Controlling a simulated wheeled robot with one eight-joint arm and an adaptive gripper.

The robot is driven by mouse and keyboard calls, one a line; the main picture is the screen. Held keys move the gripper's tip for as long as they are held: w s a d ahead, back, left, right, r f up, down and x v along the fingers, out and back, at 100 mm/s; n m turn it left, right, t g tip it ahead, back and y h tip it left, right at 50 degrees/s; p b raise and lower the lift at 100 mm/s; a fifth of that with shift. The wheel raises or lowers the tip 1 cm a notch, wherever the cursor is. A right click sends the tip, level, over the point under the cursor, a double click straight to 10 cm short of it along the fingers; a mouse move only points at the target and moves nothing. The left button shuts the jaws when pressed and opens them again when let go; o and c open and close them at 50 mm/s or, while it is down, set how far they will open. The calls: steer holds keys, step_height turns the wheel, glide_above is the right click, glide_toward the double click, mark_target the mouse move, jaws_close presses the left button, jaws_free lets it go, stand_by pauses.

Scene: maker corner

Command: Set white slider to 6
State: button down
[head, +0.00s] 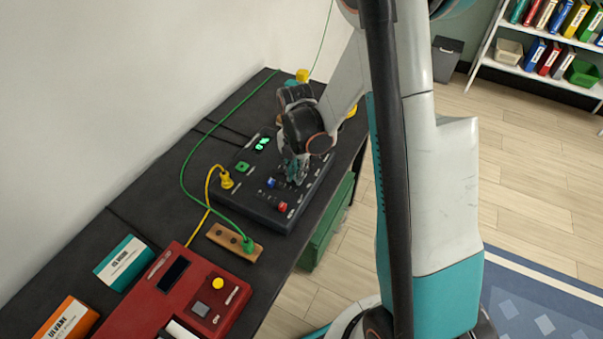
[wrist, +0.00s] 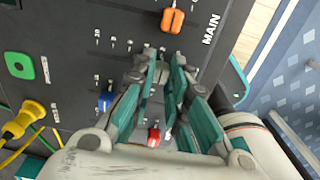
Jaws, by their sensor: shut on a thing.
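The dark control panel (head: 252,198) lies on the black bench, and it fills much of the wrist view (wrist: 60,75). My gripper (head: 294,178) is over the panel's slider area, pointing down. In the wrist view my gripper (wrist: 167,80) has its teal fingers close together over the sliders, shut on the white slider's cap. The fingers mostly hide that cap, and I cannot read its setting. A blue slider cap (wrist: 105,101) is left of the fingers, and a red slider cap (wrist: 153,137) is just below them.
An orange MAIN switch (wrist: 172,20) is above the fingertips. A yellow plug (head: 226,180) and its cable are at the panel's left. A green cable plug (head: 248,244) sits in a wooden block. A red device (head: 180,290) is nearer on the bench.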

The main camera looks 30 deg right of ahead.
steer(key=w+a, duration=0.2)
steer(key=w, duration=0.1)
steer(key=shift+w+a, duration=0.1)
steer(key=shift+a, duration=0.05)
steer(key=c, duration=1.6)
jaws_free()
steer(key=shift+o, duration=0.2)
step_height(320, 180, up, 12)
steer(key=shift+r, duration=0.1)
